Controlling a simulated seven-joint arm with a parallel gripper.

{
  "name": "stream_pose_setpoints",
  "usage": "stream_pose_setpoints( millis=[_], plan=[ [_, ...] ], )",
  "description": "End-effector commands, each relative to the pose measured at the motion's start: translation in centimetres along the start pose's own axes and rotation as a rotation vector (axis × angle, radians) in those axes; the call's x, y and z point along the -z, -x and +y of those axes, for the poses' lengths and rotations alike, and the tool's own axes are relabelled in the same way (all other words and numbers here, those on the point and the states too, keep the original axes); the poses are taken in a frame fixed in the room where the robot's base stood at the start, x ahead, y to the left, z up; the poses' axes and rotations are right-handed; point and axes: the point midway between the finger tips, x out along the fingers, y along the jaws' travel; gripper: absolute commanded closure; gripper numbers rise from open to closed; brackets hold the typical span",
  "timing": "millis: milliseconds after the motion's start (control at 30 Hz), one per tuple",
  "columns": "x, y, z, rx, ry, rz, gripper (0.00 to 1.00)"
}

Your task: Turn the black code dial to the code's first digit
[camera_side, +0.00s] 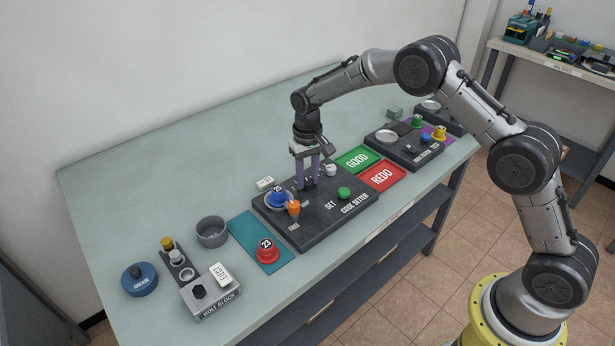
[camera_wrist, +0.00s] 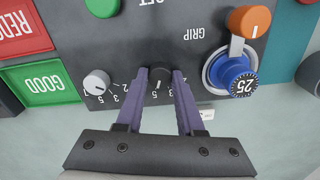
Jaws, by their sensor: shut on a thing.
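The black code dial (camera_wrist: 159,74) sits on the dark code setter (camera_side: 331,212) plate, between the fingers of my gripper (camera_wrist: 159,84) in the wrist view. My gripper (camera_side: 308,186) points down and is shut on the dial; its purple fingers cover most of it in the side view. Digits show around the dial, partly hidden, and I cannot tell where its pointer stands. A white dial (camera_wrist: 97,82) with its own digits stands beside it, also in the side view (camera_side: 331,170). A blue piece marked 25 (camera_wrist: 237,80) sits in the holder by the orange knob (camera_wrist: 248,22).
A green button (camera_side: 344,193) is on the setter. A small white card (camera_side: 265,183) lies behind it. Green GOOD (camera_side: 357,160) and red REDO (camera_side: 382,176) trays lie to the right. A red piece marked 23 (camera_side: 267,252) stands on a teal mat (camera_side: 246,228) to the left.

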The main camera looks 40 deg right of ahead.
Motion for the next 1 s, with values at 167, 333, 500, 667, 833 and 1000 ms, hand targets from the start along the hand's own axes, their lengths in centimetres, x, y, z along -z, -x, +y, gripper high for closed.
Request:
stream_pose_setpoints(
  millis=[167, 333, 500, 667, 833, 1000],
  plan=[
    [0.10, 0.26, -0.03, 0.001, -0.008, 0.004, 1.00],
    [0.11, 0.27, -0.03, 0.001, -0.008, 0.004, 1.00],
    [0.12, 0.26, -0.03, 0.001, -0.007, 0.005, 0.51],
    [0.07, 0.16, -0.02, 0.001, -0.007, 0.003, 0.33],
    [0.05, 0.09, -0.01, 0.000, -0.007, 0.002, 0.33],
    [0.10, 0.75, -0.02, 0.001, -0.007, 0.004, 0.33]
  ],
)
